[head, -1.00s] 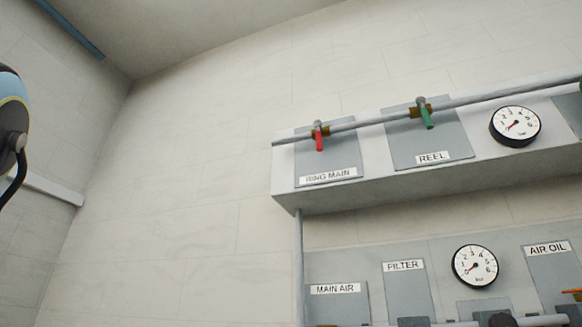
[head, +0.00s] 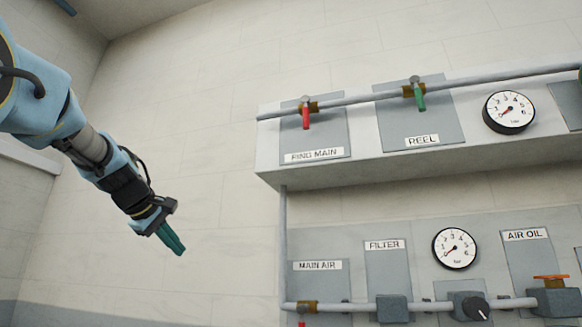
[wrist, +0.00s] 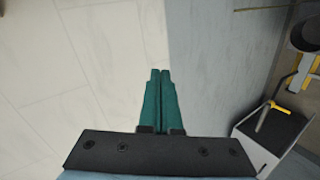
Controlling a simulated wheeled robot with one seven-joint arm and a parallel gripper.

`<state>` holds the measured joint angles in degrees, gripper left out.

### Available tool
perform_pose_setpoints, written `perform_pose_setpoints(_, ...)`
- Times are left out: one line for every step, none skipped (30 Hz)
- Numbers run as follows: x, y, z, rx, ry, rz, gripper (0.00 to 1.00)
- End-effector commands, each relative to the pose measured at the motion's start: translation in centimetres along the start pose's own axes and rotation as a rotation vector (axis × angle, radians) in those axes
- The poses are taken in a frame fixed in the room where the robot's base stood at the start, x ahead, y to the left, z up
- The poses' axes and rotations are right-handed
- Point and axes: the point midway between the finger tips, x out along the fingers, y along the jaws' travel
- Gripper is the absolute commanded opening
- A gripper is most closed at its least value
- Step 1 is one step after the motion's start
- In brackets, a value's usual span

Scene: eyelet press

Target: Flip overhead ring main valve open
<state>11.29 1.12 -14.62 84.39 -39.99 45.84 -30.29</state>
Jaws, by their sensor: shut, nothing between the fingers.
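The ring main valve has a red lever (head: 306,117) on a brass body, on the overhead pipe above the RING MAIN label (head: 314,156). The lever hangs down, across the pipe. My gripper (head: 176,246) is to the left of the overhead panel and lower than the valve, pointing down and to the right. Its teal fingers are together and empty. They also show side by side in the wrist view (wrist: 160,95). The valve is not in the wrist view.
A green-levered REEL valve (head: 419,98) and a gauge (head: 509,112) sit right of the red lever. The overhead box (head: 400,165) juts out above a lower panel with MAIN AIR (head: 318,266) and FILTER. Bare wall lies between my gripper and the box.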

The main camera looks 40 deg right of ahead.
Motion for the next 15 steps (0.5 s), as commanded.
perform_pose_setpoints(-2.4,6.3,1.4,-0.015,-0.033,0.101,0.00)
perform_pose_setpoints(-3.7,9.2,2.3,-0.030,-0.059,0.154,0.00)
perform_pose_setpoints(-5.6,12.9,3.7,-0.046,-0.096,0.220,0.00)
perform_pose_setpoints(-7.1,15.3,4.8,-0.056,-0.124,0.266,0.00)
perform_pose_setpoints(-8.6,17.6,5.8,-0.063,-0.153,0.308,0.00)
perform_pose_setpoints(-10.5,20.2,7.2,-0.072,-0.191,0.360,0.00)
perform_pose_setpoints(-11.9,21.8,8.1,-0.078,-0.218,0.393,0.00)
perform_pose_setpoints(-13.2,23.3,9.0,-0.081,-0.243,0.423,0.00)
perform_pose_setpoints(-14.8,24.9,10.0,-0.086,-0.274,0.457,0.00)
perform_pose_setpoints(-15.8,25.9,10.7,-0.087,-0.294,0.478,0.00)
perform_pose_setpoints(-16.7,26.7,11.3,-0.090,-0.312,0.497,0.00)
perform_pose_setpoints(-17.7,27.5,11.9,-0.090,-0.331,0.515,0.00)
perform_pose_setpoints(-18.3,27.9,12.3,-0.091,-0.343,0.526,0.00)
perform_pose_setpoints(-18.7,28.2,12.6,-0.092,-0.352,0.534,0.00)
perform_pose_setpoints(-19.1,28.6,12.9,-0.093,-0.360,0.541,0.00)
